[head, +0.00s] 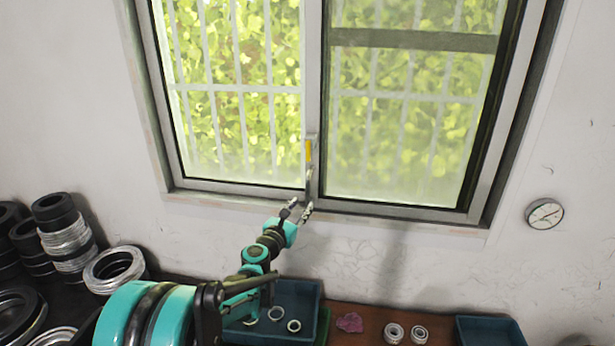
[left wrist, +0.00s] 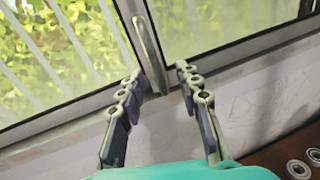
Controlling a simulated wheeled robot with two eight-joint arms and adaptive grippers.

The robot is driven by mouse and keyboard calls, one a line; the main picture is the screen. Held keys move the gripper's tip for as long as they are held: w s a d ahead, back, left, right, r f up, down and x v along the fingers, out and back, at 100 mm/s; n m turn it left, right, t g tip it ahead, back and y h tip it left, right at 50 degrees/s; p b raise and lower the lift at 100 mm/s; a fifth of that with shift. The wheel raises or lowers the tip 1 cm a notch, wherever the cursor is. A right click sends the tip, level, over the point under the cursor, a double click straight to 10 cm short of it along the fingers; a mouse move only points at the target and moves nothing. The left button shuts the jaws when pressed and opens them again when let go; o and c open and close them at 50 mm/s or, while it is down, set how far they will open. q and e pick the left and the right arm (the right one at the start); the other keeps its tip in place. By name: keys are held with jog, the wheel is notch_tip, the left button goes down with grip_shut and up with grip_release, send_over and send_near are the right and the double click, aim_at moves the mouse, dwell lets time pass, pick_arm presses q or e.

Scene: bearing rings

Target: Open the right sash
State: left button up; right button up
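The window has a left sash (head: 238,90) and a right sash (head: 408,120), which meet at a grey middle upright. A slim metal handle (head: 308,184) sits low on this upright, below a yellow piece (head: 309,150). The handle also shows upright in the left wrist view (left wrist: 148,42). My left gripper (head: 298,207) is just below the handle, at the sill. My right gripper is out of view.
Black and metal rings (head: 65,235) are stacked at the left. A blue bin (head: 290,297) with a few rings stands under my left arm. Bearings (head: 406,333) and a pink cloth (head: 349,322) lie on the brown bench. A gauge (head: 544,214) hangs on the right wall.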

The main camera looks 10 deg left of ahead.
aim_at(307, 194)
pick_arm(q)
jog(key=shift+n, duration=0.6)
jog(key=x, duration=0.5)
jog(key=a+p+x, duration=0.1)
jog(key=x, duration=0.2)
jog(key=shift+w+r, duration=0.2)
jog(key=shift+w, duration=0.2)
jog(key=shift+c, duration=0.3)
grip_shut()
